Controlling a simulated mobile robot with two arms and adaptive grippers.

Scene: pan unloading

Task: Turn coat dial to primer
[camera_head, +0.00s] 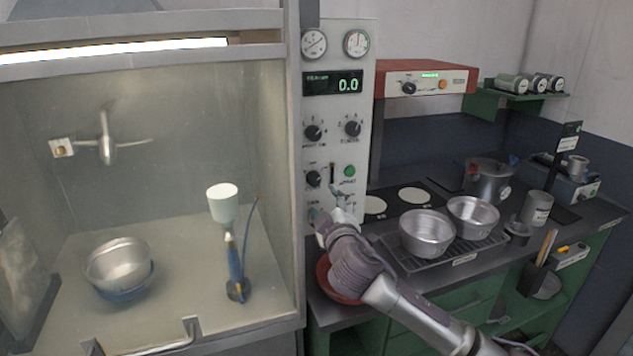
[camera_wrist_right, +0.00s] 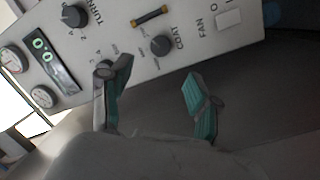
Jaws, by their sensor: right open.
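The coat dial (camera_wrist_right: 160,45) is a round black knob on the pale control panel, beside the word COAT in the right wrist view. It also shows at the panel's lower left in the head view (camera_head: 313,178). The small markings around it are too blurred to tell its setting. My right gripper (camera_wrist_right: 157,80) is open, its two green-padded fingers apart, with nothing between them. The dial appears beyond the gap between the fingertips, not visibly touched. In the head view my right gripper (camera_head: 337,200) is low in front of the panel, below the dial. My left gripper is not in view.
Another black knob (camera_wrist_right: 75,16), a dark bar (camera_wrist_right: 150,17) and a white FAN switch (camera_wrist_right: 228,20) surround the dial. The booth's frame (camera_head: 290,180) stands left of the panel. Two metal pans (camera_head: 427,232) (camera_head: 473,216) sit on a rack at right.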

